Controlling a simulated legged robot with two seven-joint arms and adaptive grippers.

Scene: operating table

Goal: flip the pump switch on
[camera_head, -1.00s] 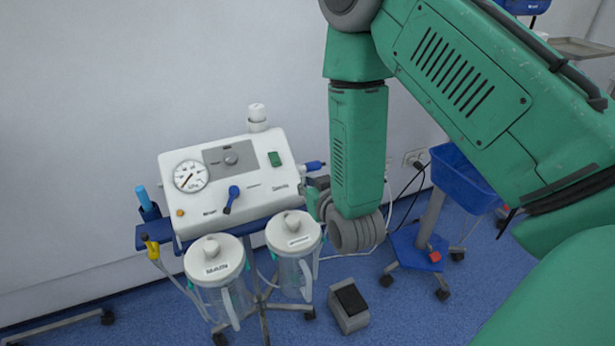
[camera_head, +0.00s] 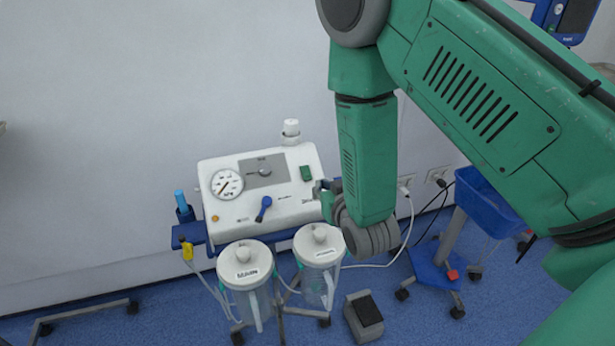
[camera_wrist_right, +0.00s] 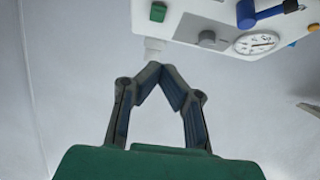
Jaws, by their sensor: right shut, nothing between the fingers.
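The pump is a white box (camera_head: 235,211) with a round gauge (camera_head: 227,184), a grey knob and a blue lever on its sloping front. Its green rocker switch (camera_head: 306,173) is at the right of the panel; I cannot tell which way it is tipped. In the right wrist view the switch (camera_wrist_right: 158,11) is at the top edge, beyond my fingertips and apart from them. My right gripper (camera_wrist_right: 162,75) is shut and empty, its tips together. In the head view it (camera_head: 326,190) is at the pump's right edge, below and right of the switch, partly hidden by my wrist.
Two lidded jars (camera_head: 245,253) (camera_head: 320,246) hang in front of the pump on its wheeled stand. A grey foot pedal (camera_head: 363,316) is on the blue floor. A blue bin (camera_head: 485,200) on a wheeled stand is at the right. The wall is close behind the pump.

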